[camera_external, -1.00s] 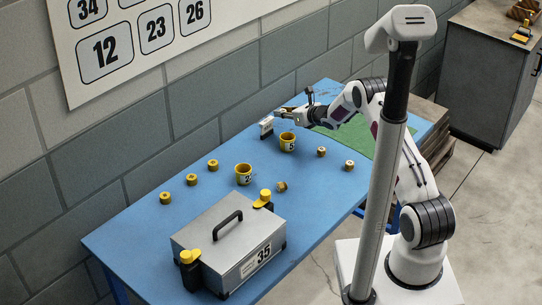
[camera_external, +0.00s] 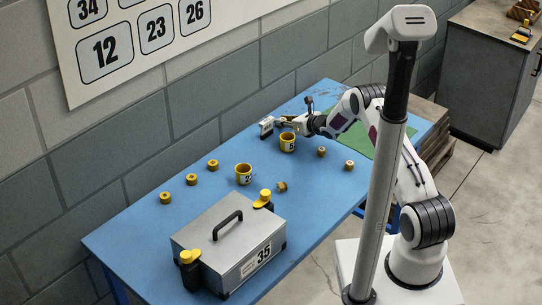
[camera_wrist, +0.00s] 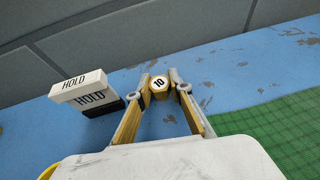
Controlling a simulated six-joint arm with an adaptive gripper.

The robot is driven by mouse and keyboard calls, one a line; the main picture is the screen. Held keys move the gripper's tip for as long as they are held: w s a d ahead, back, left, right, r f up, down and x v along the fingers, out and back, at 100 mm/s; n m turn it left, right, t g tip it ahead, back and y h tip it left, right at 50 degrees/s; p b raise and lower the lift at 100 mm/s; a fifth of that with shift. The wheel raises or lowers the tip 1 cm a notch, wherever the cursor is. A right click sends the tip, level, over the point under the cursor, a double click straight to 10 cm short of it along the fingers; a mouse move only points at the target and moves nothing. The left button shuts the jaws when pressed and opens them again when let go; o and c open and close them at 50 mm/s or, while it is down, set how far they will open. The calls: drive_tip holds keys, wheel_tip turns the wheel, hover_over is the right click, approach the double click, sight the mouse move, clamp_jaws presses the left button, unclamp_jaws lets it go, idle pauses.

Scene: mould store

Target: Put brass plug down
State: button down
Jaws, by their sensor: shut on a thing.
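My gripper (camera_wrist: 161,92) is shut on a brass plug (camera_wrist: 159,84) with a white end face marked 10. The plug sits between the two fingertips, low over the blue table (camera_wrist: 225,75); whether it touches the tabletop I cannot tell. The held plug is hard to make out there.
A HOLD sign block (camera_wrist: 82,92) stands left of my gripper. A green mat (camera_wrist: 285,125) lies to the right. Blue table beyond the plug is clear.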

drive_tip(key=c, duration=1.8)
unclamp_jaws()
drive_tip(key=shift+r, duration=0.1)
drive_tip(key=shift+v, duration=5.95)
drive_tip(key=shift+d+r, duration=0.1)
drive_tip(key=shift+d, duration=0.05)
